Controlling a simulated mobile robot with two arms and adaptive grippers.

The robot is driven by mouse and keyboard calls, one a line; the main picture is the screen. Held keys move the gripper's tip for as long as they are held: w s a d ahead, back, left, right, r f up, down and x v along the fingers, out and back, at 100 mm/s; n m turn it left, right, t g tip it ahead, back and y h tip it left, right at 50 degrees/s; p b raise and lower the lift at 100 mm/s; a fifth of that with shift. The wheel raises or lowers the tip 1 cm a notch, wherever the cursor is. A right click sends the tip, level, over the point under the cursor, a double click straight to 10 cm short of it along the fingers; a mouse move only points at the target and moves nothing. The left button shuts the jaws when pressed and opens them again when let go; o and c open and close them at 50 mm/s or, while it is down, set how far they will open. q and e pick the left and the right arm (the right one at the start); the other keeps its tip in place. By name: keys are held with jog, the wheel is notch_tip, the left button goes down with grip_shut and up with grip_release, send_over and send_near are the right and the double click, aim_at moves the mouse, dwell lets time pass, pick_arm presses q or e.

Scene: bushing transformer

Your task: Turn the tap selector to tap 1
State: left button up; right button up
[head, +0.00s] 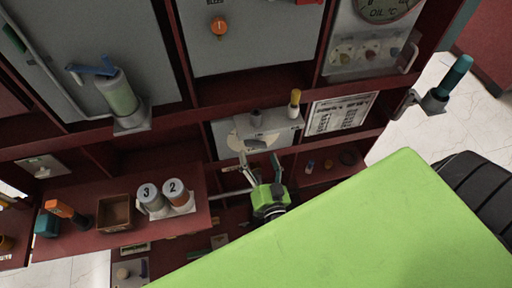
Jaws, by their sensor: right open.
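The likely tap selector is a grey panel (222,135) with a pale round dial (242,133) in the middle of the red frame. A grey bracket with a dark knob (255,117) and a yellow-topped pin (295,98) sits over its upper part. The dial's markings and its present setting are too small to read. My right gripper (259,158), with a green body, is just below the panel. Its two fingers are spread and empty, pointing up at the dial; whether they touch it I cannot tell. My left gripper is not in view.
A printed placard (340,114) is right of the dial. Left, a red shelf (85,238) bears canisters marked 3 (150,198) and 2 (176,192), and a brown open box (115,213). An orange knob (219,27) and an oil gauge (384,8) are above.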

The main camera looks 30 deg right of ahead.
jog(key=v, duration=0.7)
jog(key=shift+w, duration=0.1)
jog(key=s+a+f+n+g+y+b, duration=0.1)
jog(key=s+a+f+n+g+y, duration=0.2)
jog(key=f, duration=0.6)
jog(key=s+a+f+n+g+y, duration=0.1)
jog(key=s+f+n+g, duration=0.3)
jog(key=f, duration=0.6)
jog(key=s+a+f+n+g+y+b, duration=0.1)
jog(key=s+a+f+y, duration=0.1)
jog(key=s+f, duration=0.5)
jog(key=s+d+f+n+g, duration=0.1)
jog(key=s+d+f+g, duration=0.1)
jog(key=s+f, duration=0.2)
jog(key=s+d+f+n+g+h, duration=0.1)
jog(key=s+d+f+g, duration=0.2)
jog(key=s+f, duration=0.2)
jog(key=s+d+f+n+g+b, duration=0.1)
jog(key=s+d+f+g, duration=0.1)
jog(key=s+f, duration=0.3)
jog(key=s+g, duration=0.1)
jog(key=s, duration=0.3)
jog(key=shift+d+f, duration=0.15)
jog(key=shift+d, duration=0.2)
